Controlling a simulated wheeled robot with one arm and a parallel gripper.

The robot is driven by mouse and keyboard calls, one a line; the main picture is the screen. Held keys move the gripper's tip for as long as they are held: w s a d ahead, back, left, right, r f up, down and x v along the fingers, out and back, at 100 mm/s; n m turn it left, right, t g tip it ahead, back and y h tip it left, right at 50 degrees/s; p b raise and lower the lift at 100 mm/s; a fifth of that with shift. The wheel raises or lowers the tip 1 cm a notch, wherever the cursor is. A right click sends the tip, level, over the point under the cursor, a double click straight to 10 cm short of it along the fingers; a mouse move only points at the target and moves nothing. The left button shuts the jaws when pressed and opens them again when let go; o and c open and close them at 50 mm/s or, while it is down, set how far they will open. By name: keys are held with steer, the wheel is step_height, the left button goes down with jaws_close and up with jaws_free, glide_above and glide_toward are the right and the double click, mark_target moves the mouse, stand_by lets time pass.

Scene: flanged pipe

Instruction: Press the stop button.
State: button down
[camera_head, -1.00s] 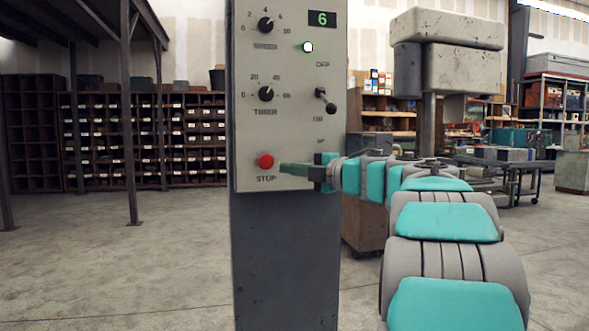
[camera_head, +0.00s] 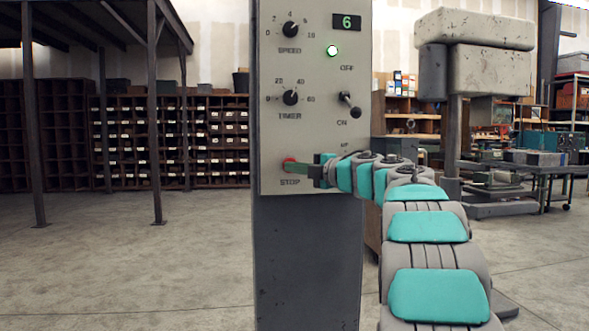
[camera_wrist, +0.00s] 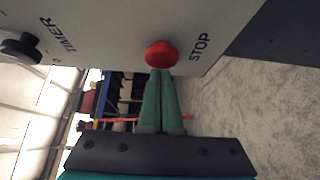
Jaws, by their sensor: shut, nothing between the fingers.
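The red stop button (camera_head: 289,160) is at the lower left of the grey control panel (camera_head: 322,135), above the word STOP. In the head view my gripper's tips partly cover it. It shows whole in the wrist view (camera_wrist: 160,54), a round red cap. My gripper (camera_head: 288,167) has green fingers, shut together and empty. In the wrist view the fingertips (camera_wrist: 161,73) end right at the button's edge. I cannot tell whether they touch it or whether it is pushed in.
Above are a timer knob (camera_head: 291,97), a speed knob (camera_head: 290,30), a toggle lever (camera_head: 350,105) tilted down toward ON, a lit green lamp (camera_head: 332,51) and a display (camera_head: 347,22) reading 6. The floor (camera_head: 130,270) left of the pedestal is clear.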

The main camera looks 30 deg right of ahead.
steer(key=shift+w+d+p, duration=0.65)
steer(key=shift+w+p, duration=0.05)
steer(key=shift+p, duration=0.35)
